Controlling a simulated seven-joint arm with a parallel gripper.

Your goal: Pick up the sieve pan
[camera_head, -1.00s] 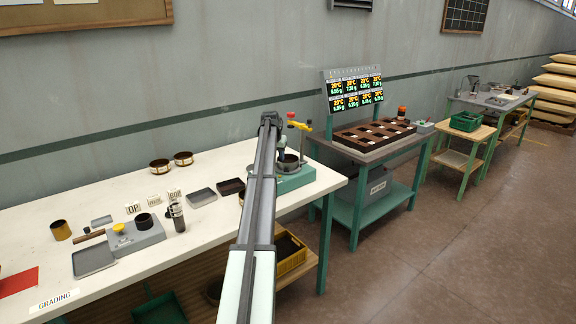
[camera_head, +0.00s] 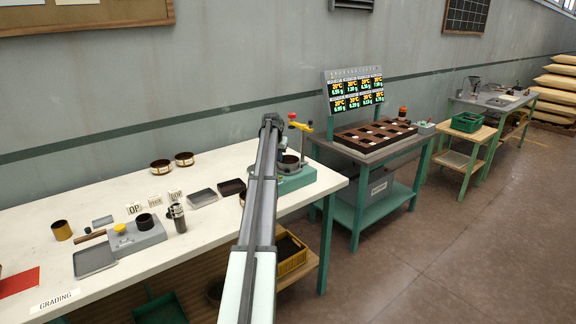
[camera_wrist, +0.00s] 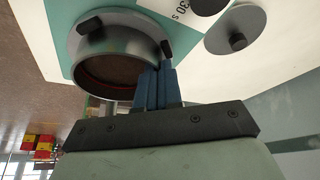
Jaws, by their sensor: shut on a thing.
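The sieve pan (camera_wrist: 112,50) is a round grey metal pan with a reddish-brown inside. It fills the upper left of the wrist view. My gripper (camera_wrist: 158,72) has blue fingers shut on the near right part of its wall. The pan sits at the teal sorter (camera_wrist: 68,14); I cannot tell whether it touches the base. In the head view the pan (camera_head: 291,161) shows as a small dark round shape on the teal sorter base, beside my arm, which hides part of it.
A round grey disc with a dark knob (camera_wrist: 237,30) lies close right of the pan. The white bench (camera_head: 100,185) carries two brass-sided sieves (camera_head: 160,166), dark trays (camera_head: 202,197) and a grey scale (camera_head: 138,236). A yellow-handled lever (camera_head: 300,126) rises behind the pan.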

